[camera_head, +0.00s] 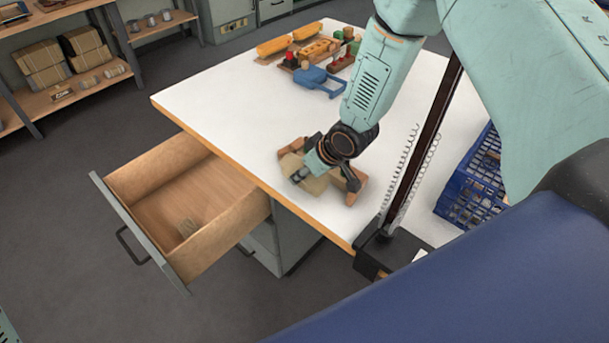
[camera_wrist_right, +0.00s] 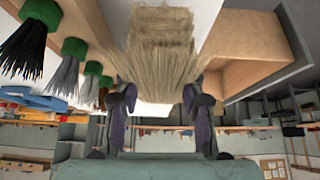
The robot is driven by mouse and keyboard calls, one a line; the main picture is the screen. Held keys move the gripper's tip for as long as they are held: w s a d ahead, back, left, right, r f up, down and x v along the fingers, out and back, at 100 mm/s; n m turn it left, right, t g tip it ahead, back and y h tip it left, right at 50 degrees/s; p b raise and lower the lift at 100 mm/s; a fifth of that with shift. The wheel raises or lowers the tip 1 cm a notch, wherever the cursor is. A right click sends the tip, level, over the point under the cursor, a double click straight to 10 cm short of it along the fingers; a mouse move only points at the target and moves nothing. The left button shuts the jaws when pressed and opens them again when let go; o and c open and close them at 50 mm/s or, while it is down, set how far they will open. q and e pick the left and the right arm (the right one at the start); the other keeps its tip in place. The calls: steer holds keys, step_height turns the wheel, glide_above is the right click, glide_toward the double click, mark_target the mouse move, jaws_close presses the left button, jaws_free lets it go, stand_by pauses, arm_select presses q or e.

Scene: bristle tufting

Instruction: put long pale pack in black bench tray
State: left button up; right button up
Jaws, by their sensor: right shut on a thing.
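My right gripper (camera_head: 324,176) is low over the white bench top near its front edge. It is shut on a pale, straw-coloured bristle pack (camera_wrist_right: 160,45). The right wrist view shows the pack between both fingers (camera_wrist_right: 159,94), its bristles spreading along its length. In the head view the pack (camera_head: 316,184) is partly hidden by the wrist and fingers, and I cannot tell whether it touches the bench. I cannot make out the black bench tray in either view. My left gripper is not in view.
A dark sprung lamp arm (camera_head: 425,140) is clamped at the bench edge, beside a blue crate (camera_head: 470,190). Brushes and a blue tool (camera_head: 310,80) lie at the back. The bench's left part is clear.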

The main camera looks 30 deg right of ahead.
steer(key=shift+s+d+f, duration=0.1)
steer(key=shift+s+f, duration=0.1)
steer(key=shift+f, duration=0.5)
steer(key=shift+d+f, duration=0.15)
steer(key=shift+w+d+f, duration=0.1)
steer(key=shift+w+f, duration=0.05)
steer(key=shift+w, duration=0.15)
steer(key=shift+f, duration=0.1)
steer(key=o, duration=0.8)
steer(key=shift+a, duration=0.25)
steer(key=o, duration=0.3)
steer(key=shift+s+r, duration=0.15)
steer(key=shift+r, duration=0.05)
steer(key=shift+o, duration=0.5)
steer(key=shift+d, duration=0.2)
steer(key=shift+f, duration=0.15)
